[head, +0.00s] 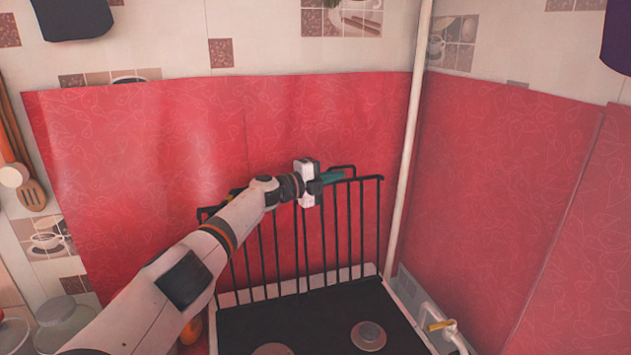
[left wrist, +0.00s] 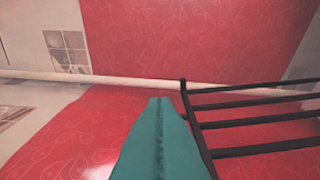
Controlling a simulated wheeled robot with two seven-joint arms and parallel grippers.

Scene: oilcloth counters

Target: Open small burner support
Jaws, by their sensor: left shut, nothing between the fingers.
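The burner support is a black wire grate (head: 350,232) that stands upright at the back of the dark stove top (head: 320,325), in front of the red oilcloth. Its bars also show at the right of the left wrist view (left wrist: 250,124). My left gripper (head: 333,176) is at the grate's top edge, with its teal fingers near the raised black loop there. In the left wrist view the teal fingers (left wrist: 160,103) are shut together with nothing between them, beside the grate's corner. I cannot tell whether they touch the grate. My right gripper is not in view.
Red oilcloth (head: 510,190) covers the walls behind and to the right. A white pipe (head: 407,150) runs up the corner. A burner (head: 368,335) shows on the stove top. A yellow-handled valve (head: 441,325) is at right. Wooden utensils (head: 32,193) hang at left.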

